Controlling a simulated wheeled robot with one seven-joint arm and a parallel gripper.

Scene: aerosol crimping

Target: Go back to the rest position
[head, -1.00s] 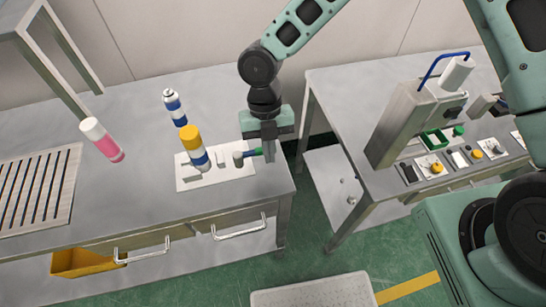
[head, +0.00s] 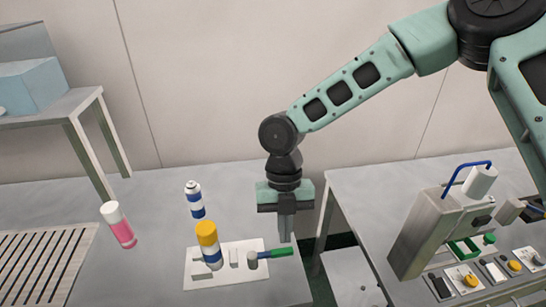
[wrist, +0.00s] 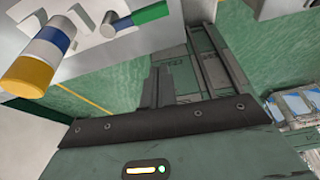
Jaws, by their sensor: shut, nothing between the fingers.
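My gripper (head: 287,229) is shut and empty in the head view. It points down above the right part of the left table (head: 150,270), near that table's right edge. A white board (head: 200,279) lies on the table to its left, with a tool with a green handle (head: 276,253) and a grey head lying on it near my fingertips. I cannot tell the exact gap between fingers and tool. In the wrist view the fingers (wrist: 180,85) show in front of the green floor, with the green handle (wrist: 150,13) at the top.
A yellow-capped can (head: 208,245) stands at the board. A blue-white can (head: 194,200) and a pink can (head: 120,228) stand farther left. A slatted rack (head: 45,265) lies at far left. A crimping machine (head: 430,230) stands on the right table, across a gap.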

